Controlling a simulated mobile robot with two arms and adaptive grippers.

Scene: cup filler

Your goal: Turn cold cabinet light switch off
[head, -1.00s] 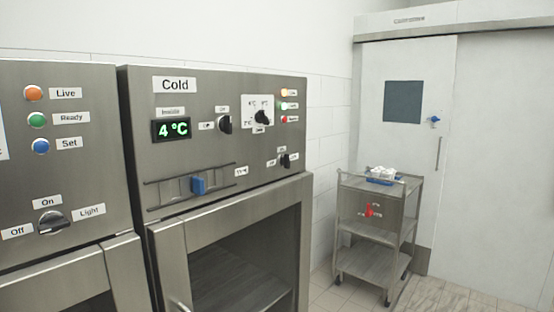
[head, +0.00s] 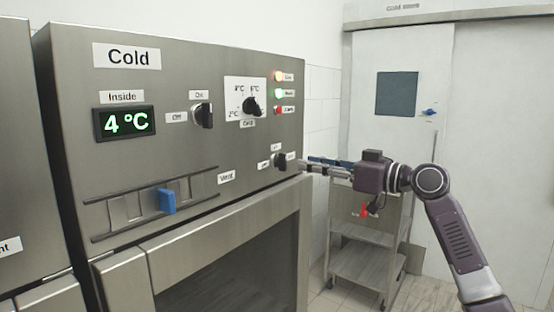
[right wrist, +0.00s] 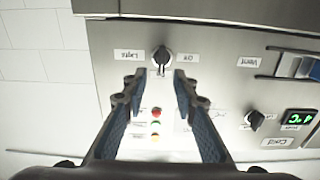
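The cold cabinet's light switch (head: 280,160) is a small black knob at the lower right of the steel panel marked "Cold" (head: 80,85). In the right wrist view the knob (right wrist: 162,58) shows upside down between two small labels, one reading "Light". A pale mark on it seems to point toward the panel's top; its exact setting is hard to read. My right gripper (head: 303,167) reaches in from the right, close to the knob. In the right wrist view its two fingers (right wrist: 160,80) are spread and empty, with the knob just beyond the gap. My left gripper is not in view.
The panel also holds another Off/On knob (head: 203,115), a temperature dial (head: 251,106), lamps (head: 278,93) and a blue vent slider (head: 166,201). A steel trolley (head: 360,262) stands behind my right arm, before a white sliding door (head: 400,60).

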